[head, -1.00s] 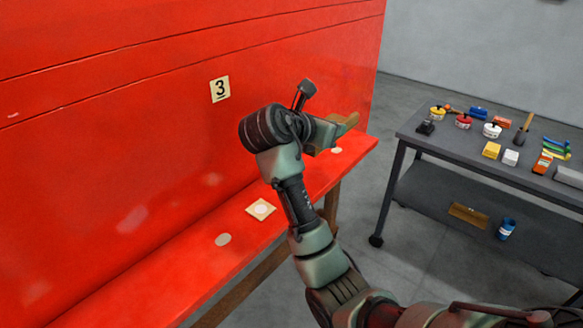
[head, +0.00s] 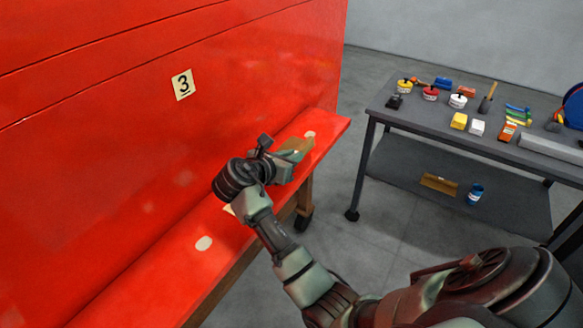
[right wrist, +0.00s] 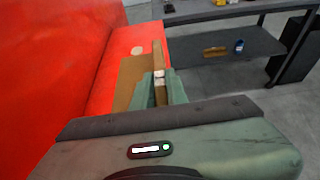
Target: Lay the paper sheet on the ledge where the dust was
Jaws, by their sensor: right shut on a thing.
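My right gripper (head: 280,163) is shut on a brown sheet (head: 298,146), held low over the right part of the red ledge (head: 165,272). In the right wrist view the sheet (right wrist: 130,78) has a flat part to the left and an upright strip between the fingers (right wrist: 160,88). I cannot tell whether the flat part touches the ledge. One pale round spot (head: 204,243) lies on the ledge left of the gripper and another pale spot (head: 310,134) near its right end. A cream square (head: 229,209) is mostly hidden behind my arm. My left gripper is out of view.
The red wall with a "3" card (head: 183,84) rises behind the ledge. A dark cart (head: 400,123) to the right holds tins, blocks and brushes. Its lower shelf (head: 400,170) holds a brown piece (head: 438,185) and a blue can (head: 475,194). Grey floor lies between.

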